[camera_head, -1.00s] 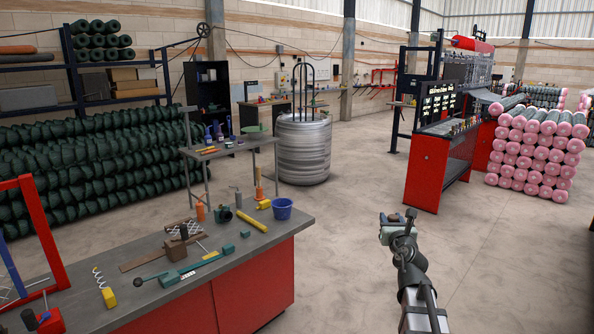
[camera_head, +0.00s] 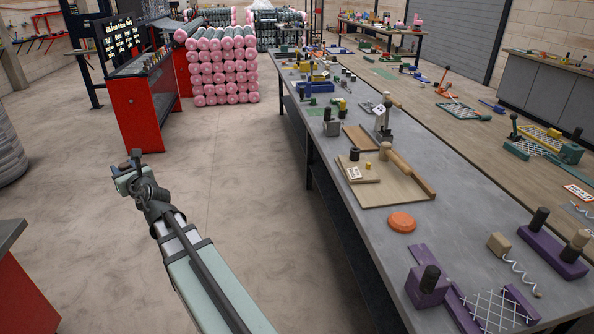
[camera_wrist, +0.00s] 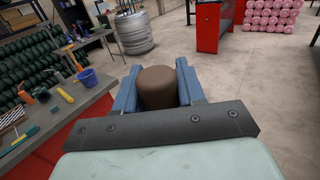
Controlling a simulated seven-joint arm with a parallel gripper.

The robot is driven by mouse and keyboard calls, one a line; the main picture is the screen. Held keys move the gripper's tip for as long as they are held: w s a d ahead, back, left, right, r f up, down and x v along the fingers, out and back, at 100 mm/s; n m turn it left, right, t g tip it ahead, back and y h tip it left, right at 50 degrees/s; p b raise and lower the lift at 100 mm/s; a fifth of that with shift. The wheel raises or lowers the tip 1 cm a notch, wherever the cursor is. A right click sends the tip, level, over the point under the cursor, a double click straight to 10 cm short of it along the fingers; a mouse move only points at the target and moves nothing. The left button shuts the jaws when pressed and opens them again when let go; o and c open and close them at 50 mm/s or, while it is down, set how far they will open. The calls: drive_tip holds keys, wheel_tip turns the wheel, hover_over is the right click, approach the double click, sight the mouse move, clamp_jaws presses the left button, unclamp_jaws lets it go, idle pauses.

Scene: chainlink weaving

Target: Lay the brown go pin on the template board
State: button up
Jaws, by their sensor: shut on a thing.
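My gripper (camera_head: 128,172) is held out over open floor at the left of the head view. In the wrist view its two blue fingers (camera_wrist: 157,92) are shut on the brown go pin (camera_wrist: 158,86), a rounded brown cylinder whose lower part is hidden. A tan wooden board (camera_head: 395,193) lies on the long grey table to the right, well apart from my gripper. It looks like the template board, but I cannot be sure. On it are a dark peg, a small yellowish peg, a white card and a wooden bar along its right edge.
The long grey table (camera_head: 470,225) carries an orange disc (camera_head: 402,222), purple fixtures (camera_head: 428,286) and several other tools. A red cabinet (camera_head: 142,108) and stacked pink-ended rolls (camera_head: 222,70) stand behind. Bare floor (camera_head: 245,180) lies between my gripper and the table.

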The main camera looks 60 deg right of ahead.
drive_tip(key=s+d+m+g+h, duration=0.1)
drive_tip(key=s+d+m+h, duration=0.2)
drive_tip(key=d, duration=0.7)
drive_tip(key=s+d+h, duration=0.2)
drive_tip(key=s+d, duration=0.3)
drive_tip(key=d, duration=0.6)
drive_tip(key=m+g+h, duration=0.7)
drive_tip(key=g+h, duration=0.1)
hover_over(376, 192)
drive_tip(key=shift+f, duration=6.4)
drive_tip(key=shift+f, duration=0.15)
drive_tip(key=o, duration=1.1)
